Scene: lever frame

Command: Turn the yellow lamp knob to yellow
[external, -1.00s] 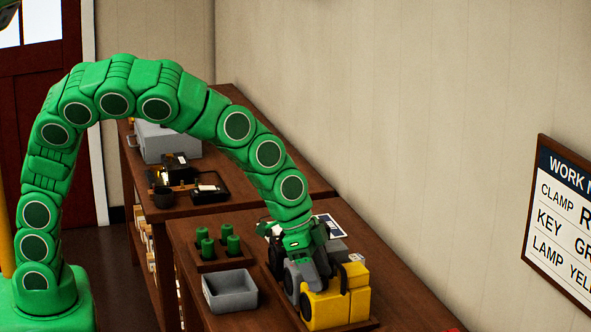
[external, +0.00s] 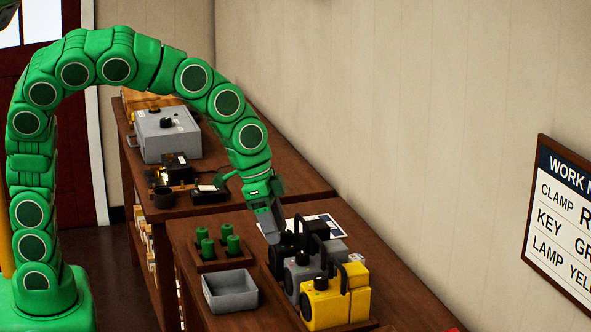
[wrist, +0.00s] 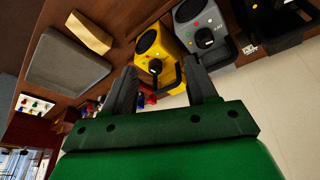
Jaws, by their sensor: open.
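The yellow lamp (external: 322,309) stands at the near end of a row of lamps on the near bench, with a black handle. In the wrist view the yellow lamp (wrist: 176,50) shows a dark round lens and coloured dots around a dark knob (wrist: 155,67). Which dot the knob points to is too small to tell. My gripper (external: 272,238) is over the far end of the row, apart from the yellow lamp. In the wrist view my gripper (wrist: 162,88) has its fingers apart, with nothing held between them.
A grey lamp (external: 299,273) and a black lamp (external: 282,254) stand beside the yellow one. A grey bin (external: 230,291) and a wooden block with green pegs (external: 207,262) are to the left. The wall sign (external: 566,225) shows "LAMP YEL", cut off by the frame.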

